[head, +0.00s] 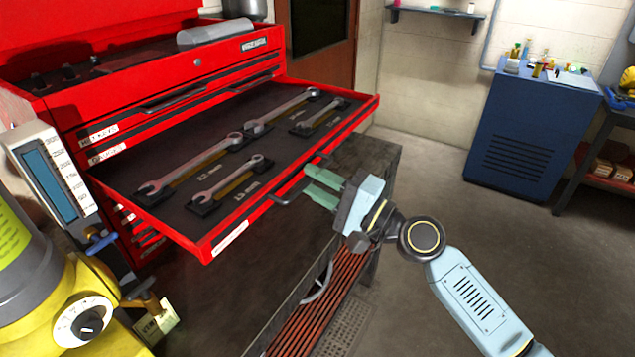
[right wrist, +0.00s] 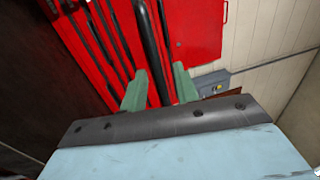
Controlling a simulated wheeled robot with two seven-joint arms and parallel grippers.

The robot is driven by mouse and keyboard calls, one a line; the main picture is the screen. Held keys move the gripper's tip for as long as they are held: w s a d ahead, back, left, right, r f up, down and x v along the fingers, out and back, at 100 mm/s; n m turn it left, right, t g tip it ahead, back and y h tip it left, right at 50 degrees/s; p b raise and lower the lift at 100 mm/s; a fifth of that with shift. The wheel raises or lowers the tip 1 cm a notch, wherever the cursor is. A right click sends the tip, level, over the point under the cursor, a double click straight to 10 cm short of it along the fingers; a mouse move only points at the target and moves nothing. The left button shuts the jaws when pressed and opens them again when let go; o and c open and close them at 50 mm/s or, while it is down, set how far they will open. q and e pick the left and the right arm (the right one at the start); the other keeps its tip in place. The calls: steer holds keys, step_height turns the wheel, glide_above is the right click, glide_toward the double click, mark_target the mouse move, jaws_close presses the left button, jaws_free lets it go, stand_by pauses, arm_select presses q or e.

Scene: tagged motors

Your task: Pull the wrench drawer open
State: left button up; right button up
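The wrench drawer (head: 165,222) of the red tool chest stands pulled far out in the head view. Several wrenches (head: 205,163) lie on its dark liner, with size marks beside them. A dark bar handle (head: 288,197) runs along its front; in the right wrist view the bar (right wrist: 150,45) passes between my green fingers. My right gripper (head: 322,187) is at the handle, fingers on either side of the bar and close against it; its fingertips also show in the right wrist view (right wrist: 160,88). The exact contact is partly hidden. My left gripper is not in view.
A dark bench (head: 250,285) lies below the drawer. A yellow device with a dial (head: 85,322) and a grey instrument with a blue screen (head: 48,182) stand at the left. A blue cabinet (head: 530,135) is at the back right. The floor (head: 440,190) between is clear.

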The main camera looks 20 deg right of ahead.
steer(key=b+v, duration=0.6)
steer(key=v, duration=0.7)
steer(key=shift+s, duration=0.15)
